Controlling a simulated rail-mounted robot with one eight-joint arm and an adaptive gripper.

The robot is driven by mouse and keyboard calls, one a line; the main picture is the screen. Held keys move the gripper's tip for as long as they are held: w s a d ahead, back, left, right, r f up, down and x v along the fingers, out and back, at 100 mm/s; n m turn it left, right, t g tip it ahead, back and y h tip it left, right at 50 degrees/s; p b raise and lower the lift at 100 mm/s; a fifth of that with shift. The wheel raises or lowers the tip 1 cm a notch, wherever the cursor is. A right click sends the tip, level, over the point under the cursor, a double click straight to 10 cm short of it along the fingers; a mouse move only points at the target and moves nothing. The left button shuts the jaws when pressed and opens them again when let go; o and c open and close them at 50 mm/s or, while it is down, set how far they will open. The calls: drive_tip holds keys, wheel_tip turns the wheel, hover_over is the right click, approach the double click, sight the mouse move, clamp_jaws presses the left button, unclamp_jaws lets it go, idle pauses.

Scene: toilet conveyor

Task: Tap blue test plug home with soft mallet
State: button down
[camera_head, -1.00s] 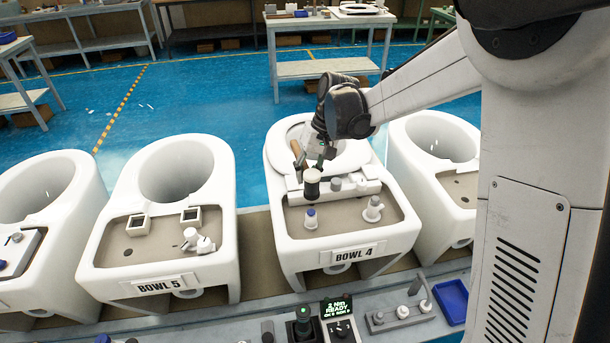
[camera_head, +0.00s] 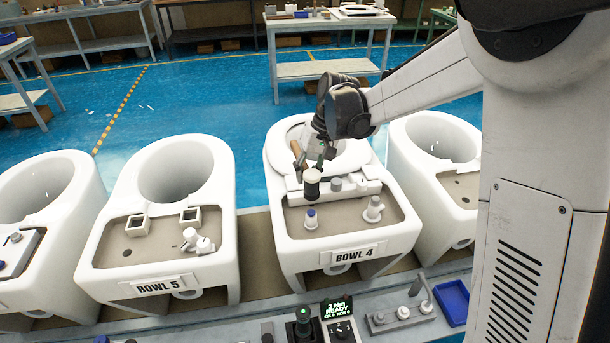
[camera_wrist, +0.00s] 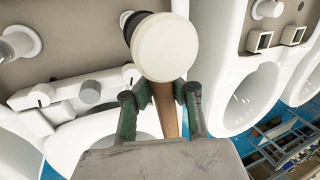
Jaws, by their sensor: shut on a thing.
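The soft mallet has a dark head with a pale face (camera_head: 312,175) and a brown wooden handle (camera_head: 297,149). My gripper (camera_head: 323,160) is shut on the handle, over the bowl marked BOWL 4 (camera_head: 285,241). In the wrist view the green-padded fingers (camera_wrist: 161,100) grip the handle from both sides, and the round cream mallet face (camera_wrist: 167,47) fills the upper middle. The blue-topped test plug (camera_head: 311,217) stands upright in the bowl's tan deck, just below the mallet head in the head view. A gap shows between them. The plug is hidden in the wrist view.
A white bar with grey knobs (camera_head: 367,187) crosses the deck behind the plug. A white fitting (camera_head: 373,209) stands to its right. Neighbouring bowls flank this one, BOWL 5 (camera_head: 124,269) on the left. A green-lit display (camera_head: 337,307) is in front.

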wheel_tip(320, 180, down, 6)
drive_tip(key=b, duration=0.5)
drive_tip(key=shift+f, duration=0.25)
drive_tip(key=shift+r+p, duration=1.55)
drive_tip(key=shift+r, duration=1.35)
drive_tip(key=shift+w, duration=0.1)
